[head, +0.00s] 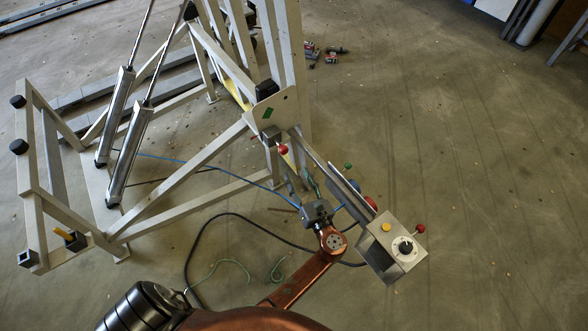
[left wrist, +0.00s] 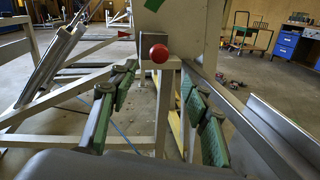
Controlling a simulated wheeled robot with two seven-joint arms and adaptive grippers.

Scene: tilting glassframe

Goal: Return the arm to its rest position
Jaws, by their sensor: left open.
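My left gripper (head: 299,178) is at the end of my copper-coloured arm, near the middle of the head view. Its two green-padded fingers are spread apart and empty. They also show in the left wrist view (left wrist: 160,80), with a red ball knob (left wrist: 159,53) beyond and between the fingertips, apart from them. The same red knob (head: 283,149) shows just ahead of the gripper in the head view, at the frame's upright. My right gripper is in neither view.
A pale metal frame (head: 183,207) with two grey cylinders (head: 125,150) fills the left. A control box (head: 393,248) with a yellow button, black dial and red knob stands close right of the gripper. Cables lie on the floor below.

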